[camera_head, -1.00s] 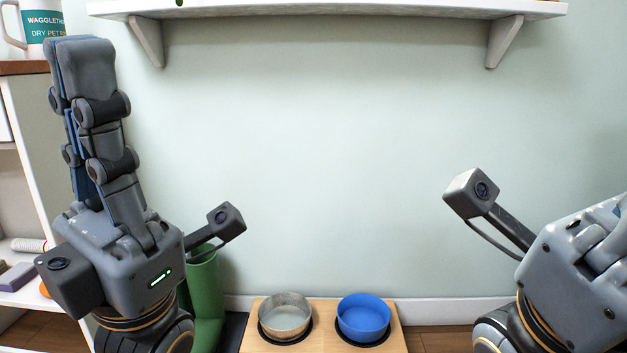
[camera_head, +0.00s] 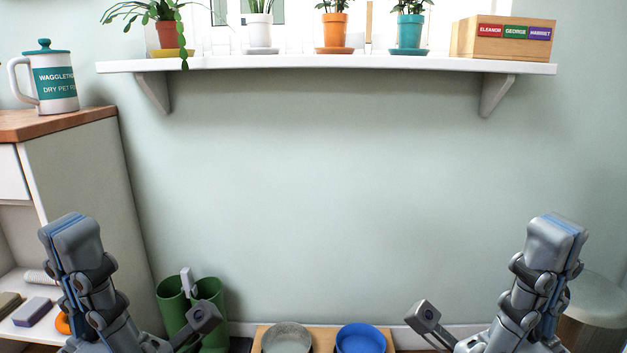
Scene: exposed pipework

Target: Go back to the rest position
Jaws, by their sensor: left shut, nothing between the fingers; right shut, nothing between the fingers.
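My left gripper (camera_head: 74,232) is at the lower left, pointing up, with its fingers together and nothing held. It is in front of the white shelf unit. My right gripper (camera_head: 560,232) is at the lower right, also pointing up with its fingers together and empty. Both grippers stand at about the same height, apart from each other and well below the wall shelf. The lower parts of both arms are cut off by the bottom edge of the view.
A wall shelf (camera_head: 330,64) holds potted plants and a wooden box (camera_head: 505,40). A labelled jug (camera_head: 52,82) stands on the cabinet (camera_head: 72,150). Green boots (camera_head: 210,290), a metal bowl (camera_head: 287,338) and a blue bowl (camera_head: 362,338) are low down. The wall's middle is clear.

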